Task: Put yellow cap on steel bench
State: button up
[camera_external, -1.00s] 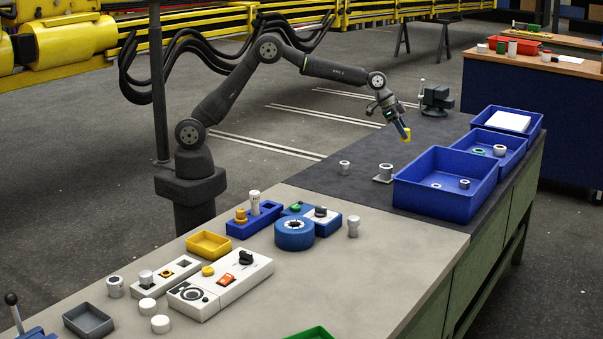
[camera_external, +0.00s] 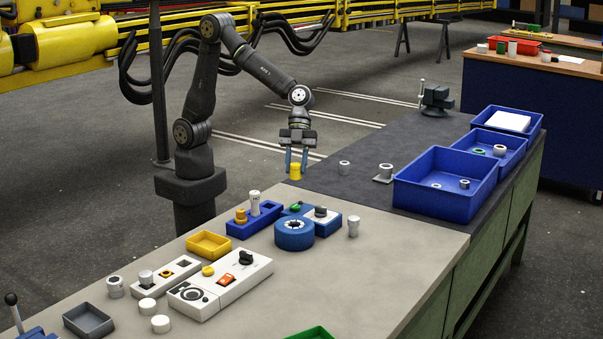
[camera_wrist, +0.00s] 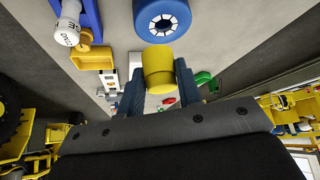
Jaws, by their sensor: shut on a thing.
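A yellow cap (camera_external: 295,171) is held between the blue fingers of my gripper (camera_external: 295,168), which point down. In the wrist view the cap (camera_wrist: 158,72) sits between both fingertips of my gripper (camera_wrist: 159,76). The bench has a light grey top (camera_external: 385,262) in front and a dark top (camera_external: 335,178) behind it. In the external view the cap appears near the back edge, by the seam between the two tops. It seems to be above the surface, but its exact height is hard to tell.
A round blue fixture (camera_external: 294,236) and a blue block with pegs (camera_external: 253,222) stand on the light top. A yellow tray (camera_external: 208,244), a white switch box (camera_external: 243,280) and a white cylinder (camera_external: 353,226) are there too. Blue bins (camera_external: 443,207) stand on the right. The light top's right front is mostly clear.

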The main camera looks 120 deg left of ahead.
jog(key=s+d+m+g, duration=0.2)
jog(key=s+d+m, duration=0.3)
jog(key=s, duration=0.5)
jog(key=s+d+f+m+g, duration=0.1)
jog(key=s+d+m+g, duration=0.15)
jog(key=s+d, duration=0.55)
jog(key=s+d+m+g, duration=0.2)
jog(key=s+d+m, duration=0.2)
jog(key=s, duration=0.8)
notch_tip(320, 180, down, 5)
jog(key=shift+s+d+f, duration=0.15)
jog(key=w+a+f, duration=0.2)
jog(key=w, duration=0.1)
jog(key=w+a+f, duration=0.1)
jog(key=w+f, duration=0.1)
jog(key=w, duration=0.1)
jog(key=w+a+f, duration=0.2)
jog(key=w+f, duration=0.1)
jog(key=w, duration=0.1)
jog(key=shift+w+a, duration=0.1)
jog(key=shift+a, duration=0.2)
jog(key=shift+f, duration=2)
jog(key=shift+f, duration=0.1)
